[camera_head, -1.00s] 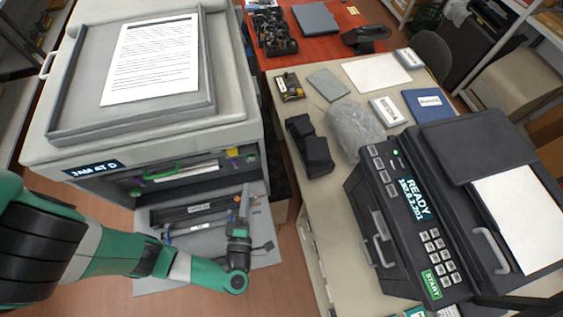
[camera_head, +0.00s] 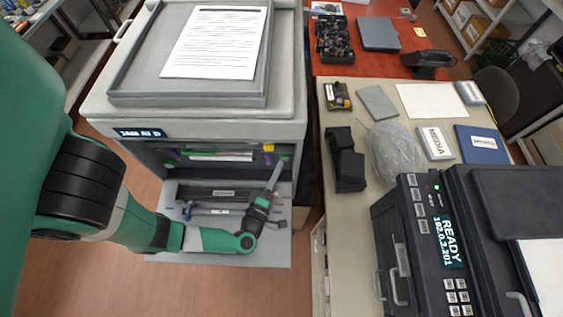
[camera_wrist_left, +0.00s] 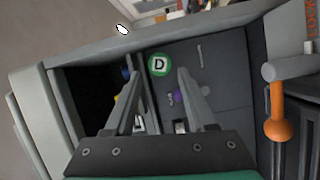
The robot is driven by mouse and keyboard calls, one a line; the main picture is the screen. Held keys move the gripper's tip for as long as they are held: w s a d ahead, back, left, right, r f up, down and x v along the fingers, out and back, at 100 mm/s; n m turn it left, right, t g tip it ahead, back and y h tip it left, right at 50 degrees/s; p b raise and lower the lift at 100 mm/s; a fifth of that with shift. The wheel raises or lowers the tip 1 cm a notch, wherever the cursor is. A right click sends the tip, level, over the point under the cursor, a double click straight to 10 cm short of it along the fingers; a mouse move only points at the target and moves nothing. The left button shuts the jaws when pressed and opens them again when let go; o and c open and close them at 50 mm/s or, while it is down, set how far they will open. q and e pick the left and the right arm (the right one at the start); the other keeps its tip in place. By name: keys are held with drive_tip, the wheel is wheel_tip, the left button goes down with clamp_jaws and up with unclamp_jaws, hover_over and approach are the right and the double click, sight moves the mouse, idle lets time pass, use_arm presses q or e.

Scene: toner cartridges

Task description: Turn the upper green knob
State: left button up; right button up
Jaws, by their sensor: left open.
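The grey printer (camera_head: 190,127) stands at the left with its front open. In the left wrist view a round green piece marked D (camera_wrist_left: 159,64), which looks like a knob, sits on a dark panel. My left gripper (camera_wrist_left: 157,84) is open and empty, its fingers pointing toward the panel with the green piece between them in the picture; it is not clear that they touch it. In the head view the left gripper (camera_head: 275,178) is in front of the opening's right side. Small green and yellow parts (camera_head: 268,149) show there, the knob not clearly. My right gripper is out of view.
A purple part (camera_wrist_left: 178,97) is below the green piece in the wrist view, and an orange-ended handle (camera_wrist_left: 278,127) is at the right. A lowered grey tray (camera_head: 215,258) lies under the gripper. A beige table (camera_head: 330,190) with a black printer (camera_head: 420,235) stands at the right.

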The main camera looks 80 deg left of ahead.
sight(284, 158)
use_arm(q)
drive_tip(key=shift+x, duration=1.85)
clamp_jaws()
